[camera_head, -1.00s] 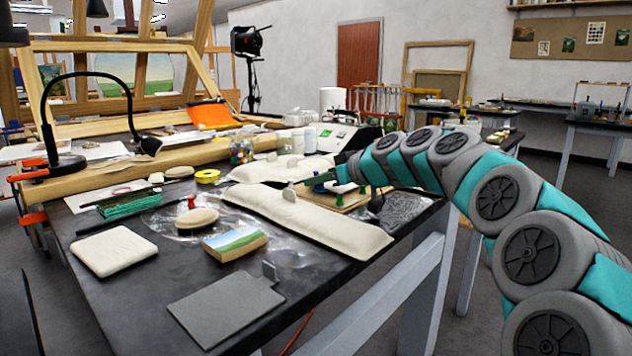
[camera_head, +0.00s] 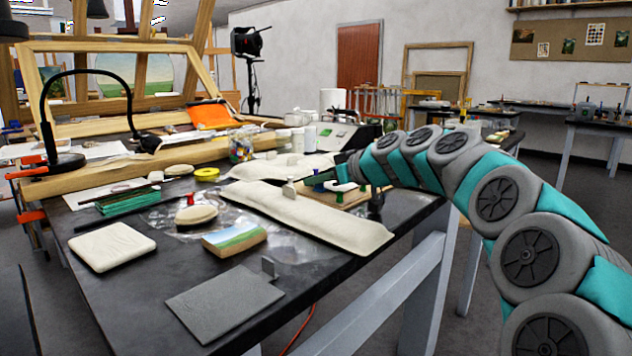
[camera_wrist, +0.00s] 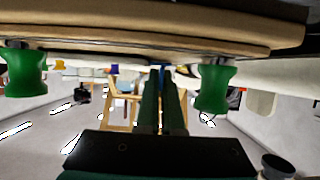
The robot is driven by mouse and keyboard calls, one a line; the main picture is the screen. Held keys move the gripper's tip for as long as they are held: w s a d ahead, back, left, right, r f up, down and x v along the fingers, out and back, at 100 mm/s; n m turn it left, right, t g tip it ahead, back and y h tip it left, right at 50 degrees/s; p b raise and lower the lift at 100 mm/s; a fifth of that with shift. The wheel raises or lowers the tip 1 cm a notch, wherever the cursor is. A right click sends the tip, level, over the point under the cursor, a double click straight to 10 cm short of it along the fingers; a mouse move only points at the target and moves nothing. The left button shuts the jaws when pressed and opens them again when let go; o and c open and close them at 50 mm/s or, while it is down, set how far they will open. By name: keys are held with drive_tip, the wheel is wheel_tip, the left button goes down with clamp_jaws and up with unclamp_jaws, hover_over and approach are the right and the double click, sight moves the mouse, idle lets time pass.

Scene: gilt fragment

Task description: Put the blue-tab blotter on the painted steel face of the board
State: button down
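A blue tab (camera_head: 319,187) shows at the pegged wooden board, beyond the long cream pad. In the wrist view blue (camera_wrist: 160,66) shows at my fingertips; the blotter body is hidden or merged with the surroundings. My gripper (camera_head: 312,182) reaches in low from the right. In the wrist view its two dark green fingers (camera_wrist: 160,85) are nearly parallel with a narrow gap; whether they pinch the tab is unclear. A flat grey plate (camera_head: 225,305) with a small upright tab lies at the table's front edge. I cannot tell which surface is the painted steel face.
The long cream pad (camera_head: 320,222) lies in front of my gripper. The wooden board (camera_head: 350,199) carries green pegs, also close in the wrist view (camera_wrist: 214,90). A red-knobbed oval pad (camera_head: 195,216), a landscape block (camera_head: 234,241) and a square cream pad (camera_head: 112,247) stand left.

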drive_tip(key=c, duration=1)
unclamp_jaws()
drive_tip(key=shift+f, duration=0.15)
drive_tip(key=shift+s, duration=0.1)
